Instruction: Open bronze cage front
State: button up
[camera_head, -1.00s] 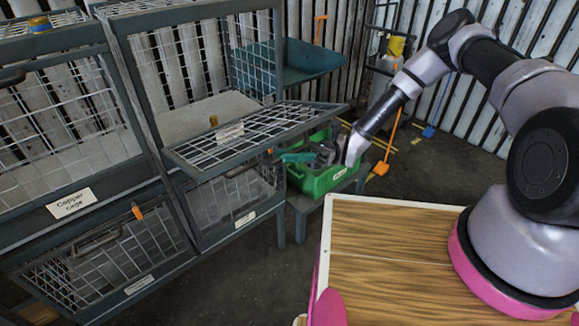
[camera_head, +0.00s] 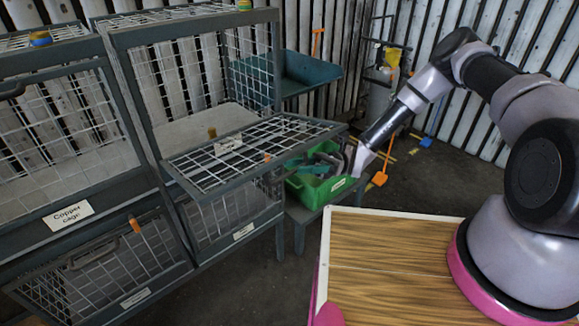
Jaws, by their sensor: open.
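The middle cage has its wire front (camera_head: 262,148) folded down and out, lying nearly level below its opening. I take this as the bronze cage front, but the small label (camera_head: 228,143) on it is too small to read. Above it the cage opening is clear, with the pale cage floor (camera_head: 190,128) showing. My gripper (camera_head: 345,164) is open beside the front's right end, over the green bin. Its fingertips are hard to separate from the dark items in the bin. I cannot tell whether it touches the front.
The green bin (camera_head: 316,193) holds several dark items and stands low, right of the cages. The cage labelled "Copper cage" (camera_head: 70,215) is at left. A lower cage (camera_head: 105,268) has an orange-tagged handle. A wooden-topped surface (camera_head: 395,255) fills the near right.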

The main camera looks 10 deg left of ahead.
jog(key=v, duration=0.6)
jog(key=shift+w, duration=0.2)
jog(key=shift+d+f, duration=0.1)
jog(key=shift+d, duration=0.05)
jog(key=shift+w, duration=0.1)
jog(key=v, duration=1.2)
jog(key=shift+w+a, duration=0.3)
jog(key=shift+w, duration=0.1)
dwell(0.5)
